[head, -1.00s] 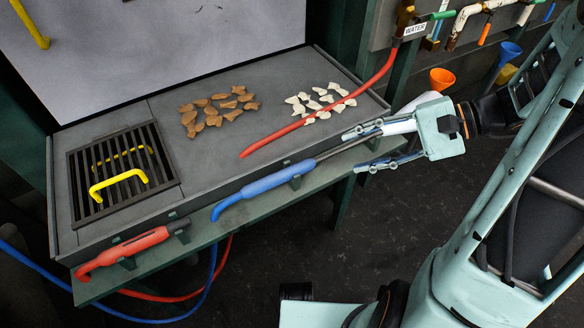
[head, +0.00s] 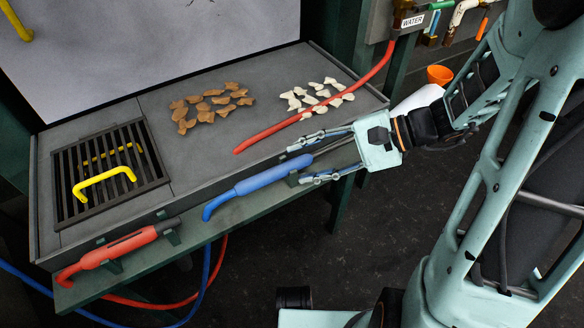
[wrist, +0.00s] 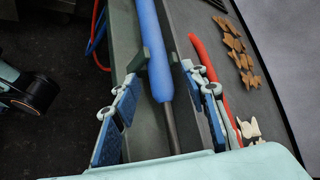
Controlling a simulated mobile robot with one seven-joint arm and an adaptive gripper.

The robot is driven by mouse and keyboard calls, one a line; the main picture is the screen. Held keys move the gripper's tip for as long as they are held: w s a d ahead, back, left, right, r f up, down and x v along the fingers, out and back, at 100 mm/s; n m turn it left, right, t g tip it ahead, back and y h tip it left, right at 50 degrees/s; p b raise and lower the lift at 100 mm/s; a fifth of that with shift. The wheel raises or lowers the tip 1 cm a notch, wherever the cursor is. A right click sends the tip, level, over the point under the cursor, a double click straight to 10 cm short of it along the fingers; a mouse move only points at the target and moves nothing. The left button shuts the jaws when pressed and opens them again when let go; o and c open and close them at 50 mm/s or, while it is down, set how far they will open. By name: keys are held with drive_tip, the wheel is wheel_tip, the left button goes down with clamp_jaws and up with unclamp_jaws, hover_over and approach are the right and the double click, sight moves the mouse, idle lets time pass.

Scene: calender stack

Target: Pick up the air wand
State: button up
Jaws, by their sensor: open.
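A wand with a blue handle (head: 258,182) and a thin metal tube lies on the green ledge along the front of the table. It runs from lower left to upper right. My gripper (head: 296,164) is open at the handle's right end, with one finger on each side of the wand. In the wrist view the blue handle (wrist: 154,50) and its grey metal tube (wrist: 172,128) run between my spread fingers (wrist: 160,76). No closed contact shows. A second wand with a red handle (head: 118,246) lies on the same ledge, farther left.
A red hose (head: 320,112) crosses the tabletop beside the upper finger. Brown pieces (head: 212,102) and white pieces (head: 318,96) lie behind it. A black grate (head: 70,165) with yellow handles is at left. Green ledge brackets (wrist: 144,58) stand close to the wand.

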sight(308, 161)
clamp_jaws()
idle(0.3)
drive_tip(key=shift+r+p, duration=0.3)
drive_tip(key=shift+r, duration=0.25)
wheel_tip(308, 161, up, 3)
drive_tip(key=shift+f+p, duration=0.2)
drive_tip(key=shift+p, duration=0.4)
drive_tip(key=s+p+v, duration=0.1)
drive_tip(key=p+v, duration=0.1)
drive_tip(key=v, duration=0.6)
drive_tip(key=s+a+r+p+v, duration=0.1)
drive_tip(key=s+p+v, duration=0.1)
drive_tip(key=v, duration=0.6)
drive_tip(key=shift+s+d+r+p, duration=0.2)
drive_tip(key=shift+d+p, duration=0.1)
drive_tip(key=shift+p, duration=0.1)
